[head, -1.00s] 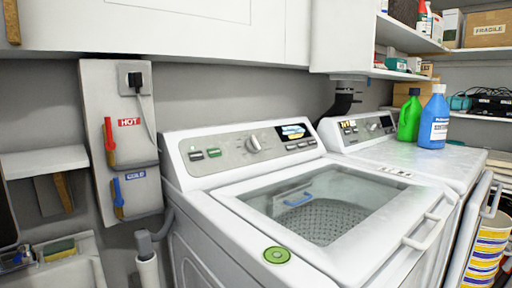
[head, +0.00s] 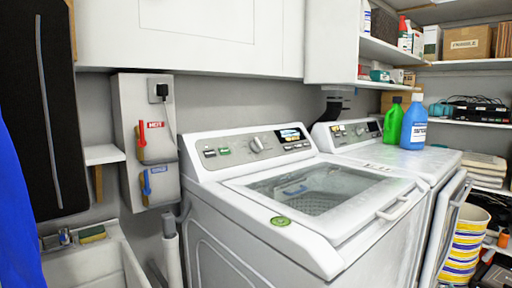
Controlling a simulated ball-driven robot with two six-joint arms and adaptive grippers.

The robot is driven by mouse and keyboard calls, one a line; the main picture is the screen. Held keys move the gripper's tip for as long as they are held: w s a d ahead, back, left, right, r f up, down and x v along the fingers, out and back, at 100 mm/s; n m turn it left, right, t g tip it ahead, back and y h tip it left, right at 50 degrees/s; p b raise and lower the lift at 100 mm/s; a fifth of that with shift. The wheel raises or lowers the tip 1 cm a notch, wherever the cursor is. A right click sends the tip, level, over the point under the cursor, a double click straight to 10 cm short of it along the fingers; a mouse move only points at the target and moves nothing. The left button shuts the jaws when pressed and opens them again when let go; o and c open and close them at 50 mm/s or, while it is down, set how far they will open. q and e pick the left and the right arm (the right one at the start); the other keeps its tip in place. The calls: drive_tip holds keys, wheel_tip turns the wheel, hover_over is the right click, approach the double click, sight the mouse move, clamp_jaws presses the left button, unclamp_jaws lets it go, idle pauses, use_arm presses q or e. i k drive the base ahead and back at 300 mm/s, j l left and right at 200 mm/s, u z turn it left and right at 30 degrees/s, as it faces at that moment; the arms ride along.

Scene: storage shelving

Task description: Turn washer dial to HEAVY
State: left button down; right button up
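The washer (head: 235,212) is a white top-loader in the middle of the head view, with its glass lid closed. Its grey control panel (head: 230,152) runs along the back. The round dial (head: 257,145) sits near the panel's middle, with buttons to both sides and a small lit screen (head: 290,135) to its right. The dial's setting and labels are too small to read. Neither of my grippers shows in the head view.
A second machine (head: 385,150) stands right of the washer, with a green bottle (head: 393,122) and a blue bottle (head: 413,122) on top. A sink (head: 85,262) is at lower left. Cabinets (head: 220,35) hang above. A yellow-striped bin (head: 462,245) stands at right.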

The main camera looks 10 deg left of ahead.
sight(255, 145)
drive_tip(key=k+u, duration=0.15)
drive_tip(key=u, duration=1.65)
drive_tip(key=k+l+u, duration=0.1)
drive_tip(key=l+u, duration=0.2)
drive_tip(key=l, duration=0.15)
drive_tip(key=k+l+u, duration=0.15)
drive_tip(key=l+u, duration=0.15)
drive_tip(key=l, duration=0.15)
drive_tip(key=k+l+u, duration=0.3)
drive_tip(key=l, duration=0.15)
drive_tip(key=k+l+u, duration=0.1)
drive_tip(key=l+u, duration=0.2)
drive_tip(key=l, duration=0.1)
